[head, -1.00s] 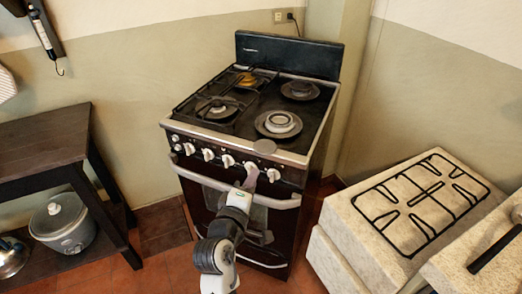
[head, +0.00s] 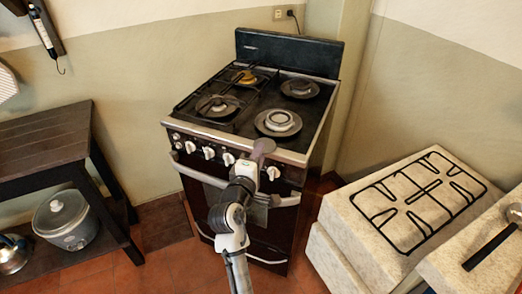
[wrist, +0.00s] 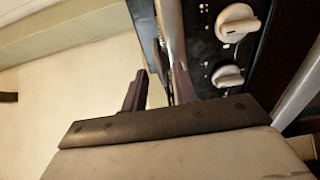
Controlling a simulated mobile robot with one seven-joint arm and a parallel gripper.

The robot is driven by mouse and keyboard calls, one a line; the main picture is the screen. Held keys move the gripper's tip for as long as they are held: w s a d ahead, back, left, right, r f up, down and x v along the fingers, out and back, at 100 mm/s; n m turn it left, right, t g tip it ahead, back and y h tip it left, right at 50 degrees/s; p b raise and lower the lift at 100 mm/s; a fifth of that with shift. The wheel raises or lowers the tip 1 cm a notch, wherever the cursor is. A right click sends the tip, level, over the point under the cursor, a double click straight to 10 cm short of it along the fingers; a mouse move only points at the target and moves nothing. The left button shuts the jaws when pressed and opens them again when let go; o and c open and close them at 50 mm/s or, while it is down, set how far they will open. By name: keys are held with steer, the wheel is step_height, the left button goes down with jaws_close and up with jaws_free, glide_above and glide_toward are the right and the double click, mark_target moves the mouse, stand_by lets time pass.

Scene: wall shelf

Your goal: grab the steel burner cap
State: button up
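In the wrist view, the two dark fingers of my gripper (wrist: 160,82) stand apart. I cannot make out the cap between them.
The front right burner (head: 279,122) has a pale ring on it. White knobs (head: 209,153) and the oven handle (head: 282,201) are close to my gripper. A pale counter (head: 350,250) with a black grate stands right; a dark table (head: 45,135) stands left.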

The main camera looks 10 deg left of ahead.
steer(key=shift+w, duration=0.35)
jaws_close()
stand_by(0.4)
step_height(320, 180, up, 2)
steer(key=shift+r+p, duration=0.25)
steer(key=shift+p, duration=0.95)
